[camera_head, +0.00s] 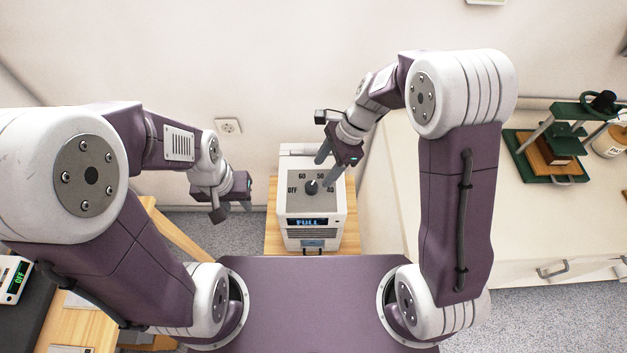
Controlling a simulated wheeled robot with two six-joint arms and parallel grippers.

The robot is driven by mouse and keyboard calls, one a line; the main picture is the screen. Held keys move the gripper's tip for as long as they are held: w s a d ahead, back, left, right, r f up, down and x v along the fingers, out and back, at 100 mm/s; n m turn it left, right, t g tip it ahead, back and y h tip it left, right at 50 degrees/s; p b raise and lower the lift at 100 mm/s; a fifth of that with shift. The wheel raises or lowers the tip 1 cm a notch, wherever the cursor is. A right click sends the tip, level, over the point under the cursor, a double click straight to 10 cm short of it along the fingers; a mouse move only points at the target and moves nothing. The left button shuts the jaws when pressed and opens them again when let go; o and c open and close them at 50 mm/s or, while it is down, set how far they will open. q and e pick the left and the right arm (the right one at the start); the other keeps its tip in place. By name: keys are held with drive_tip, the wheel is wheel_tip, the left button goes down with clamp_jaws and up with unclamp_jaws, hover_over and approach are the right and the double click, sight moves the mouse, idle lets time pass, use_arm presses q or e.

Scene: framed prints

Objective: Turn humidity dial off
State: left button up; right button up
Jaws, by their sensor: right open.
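A white box-shaped appliance (341,230) stands on a wooden surface in the middle of the head view. Its grey top carries a dark humidity dial (311,187) with the marks OFF, 60, 50 and 40. I cannot tell which mark the dial points to. A small display (308,223) on it reads FULL. My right gripper (327,166) is open just above and to the right of the dial, with its fingers pointing down; I cannot tell whether they touch it. My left gripper (232,210) is left of the appliance, apart from it, with its fingers spread and empty.
A wall socket (228,126) is on the wall behind. A cream cabinet (440,190) stands on the right and bears a green press (550,150). A device with a green OFF display (14,282) is at the lower left. Floor shows between the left gripper and the appliance.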

sight(312, 185)
drive_tip(key=x, duration=0.5)
drive_tip(key=b+x, duration=0.1)
drive_tip(key=x, duration=0.1)
drive_tip(key=shift+w+a+f, duration=0.1)
drive_tip(key=shift+w+f, duration=0.05)
drive_tip(key=shift+w, duration=0.2)
drive_tip(key=shift+s+a+f, duration=0.15)
drive_tip(key=shift+s+f, duration=0.05)
drive_tip(key=shift+f, duration=0.15)
drive_tip(key=shift+w, duration=0.1)
clamp_jaws()
